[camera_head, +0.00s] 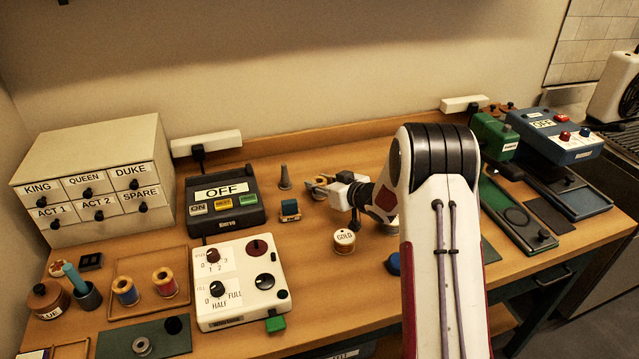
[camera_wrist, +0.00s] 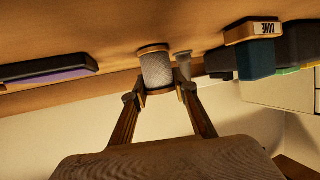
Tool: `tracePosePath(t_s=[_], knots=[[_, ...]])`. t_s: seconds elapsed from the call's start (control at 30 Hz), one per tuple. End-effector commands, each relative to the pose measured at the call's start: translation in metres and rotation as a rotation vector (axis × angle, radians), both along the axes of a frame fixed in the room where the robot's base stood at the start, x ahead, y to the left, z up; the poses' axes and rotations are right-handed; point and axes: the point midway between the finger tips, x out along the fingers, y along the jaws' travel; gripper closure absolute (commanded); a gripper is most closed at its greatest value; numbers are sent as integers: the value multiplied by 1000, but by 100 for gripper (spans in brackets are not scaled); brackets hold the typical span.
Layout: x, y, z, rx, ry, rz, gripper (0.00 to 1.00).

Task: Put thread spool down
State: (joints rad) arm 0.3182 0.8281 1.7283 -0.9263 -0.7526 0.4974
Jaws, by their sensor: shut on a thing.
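The thread spool (camera_wrist: 156,70) has pale grey thread and wooden ends. It sits between the two fingertips of my gripper (camera_wrist: 160,95), which is shut on it. In the wrist view the table is at the top, and one spool end is close to or on the wooden surface; I cannot tell whether it touches. In the head view my gripper (camera_head: 322,184) is low over the back middle of the table, and the spool is small and partly hidden by the fingers there.
A grey cone-shaped piece (camera_head: 285,178) stands just left of my gripper. A small blue block (camera_head: 290,210) is nearby, and a GOLD jar (camera_head: 344,241) stands in front. A tray (camera_head: 150,284) at left holds a blue and a red spool.

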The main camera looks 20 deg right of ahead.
Motion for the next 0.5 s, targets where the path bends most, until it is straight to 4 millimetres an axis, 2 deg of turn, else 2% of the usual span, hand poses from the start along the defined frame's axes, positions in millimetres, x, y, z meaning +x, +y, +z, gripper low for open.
tracePosePath(t_s=[0.27,0.3,0.33,0.5], knots=[[0,0,-3,0,0,0,94],[0,0,-3,0,0,0,65],[0,0,-3,0,0,0,57],[0,0,-3,0,0,0,56]])
